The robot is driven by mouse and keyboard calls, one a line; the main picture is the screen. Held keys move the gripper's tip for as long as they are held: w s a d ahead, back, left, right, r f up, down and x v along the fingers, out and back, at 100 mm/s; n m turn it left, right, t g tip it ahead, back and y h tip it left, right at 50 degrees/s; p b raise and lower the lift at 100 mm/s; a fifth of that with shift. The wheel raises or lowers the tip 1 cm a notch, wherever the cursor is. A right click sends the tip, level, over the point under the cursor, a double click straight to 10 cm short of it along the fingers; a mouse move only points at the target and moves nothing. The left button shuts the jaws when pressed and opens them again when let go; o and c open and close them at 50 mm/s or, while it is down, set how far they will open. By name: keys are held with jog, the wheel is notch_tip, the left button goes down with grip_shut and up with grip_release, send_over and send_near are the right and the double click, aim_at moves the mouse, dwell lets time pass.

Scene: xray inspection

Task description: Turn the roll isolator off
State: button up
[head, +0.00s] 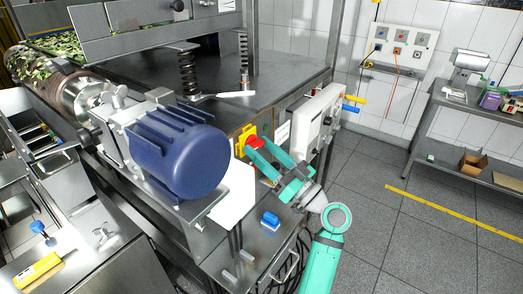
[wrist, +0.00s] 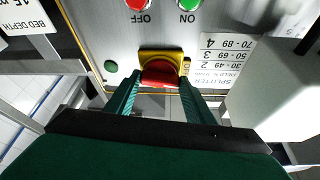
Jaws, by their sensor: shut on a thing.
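The roll isolator is a red knob (wrist: 161,77) on a yellow plate (wrist: 161,54), mounted on a grey metal panel. In the head view its yellow plate (head: 246,133) shows on the machine's side, right of the blue motor. My gripper (head: 254,148) reaches it from the front right. In the wrist view my gripper (wrist: 161,84) has one green finger on each side of the knob and is shut on it. Small lettering beside the plate's right edge seems to read OFF. The fingers partly hide the knob, and its exact angle is hard to tell.
A red button (wrist: 138,4) marked OFF and a green button (wrist: 188,4) marked ON are close to the isolator. The blue motor (head: 178,150) is left of my arm. A white control box (head: 316,120) stands close on the right. Open floor (head: 410,235) lies further right.

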jog(key=shift+f+n+g+y, duration=0.1)
jog(key=shift+n+g+y, duration=0.45)
jog(key=shift+n, duration=0.75)
jog(key=o, duration=1.1)
jog(key=shift+c, duration=0.2)
jog(key=shift+d, duration=0.1)
jog(key=v, duration=1)
jog(key=shift+s+d, duration=0.2)
jog(key=shift+d, duration=0.1)
jog(key=shift+f, duration=0.1)
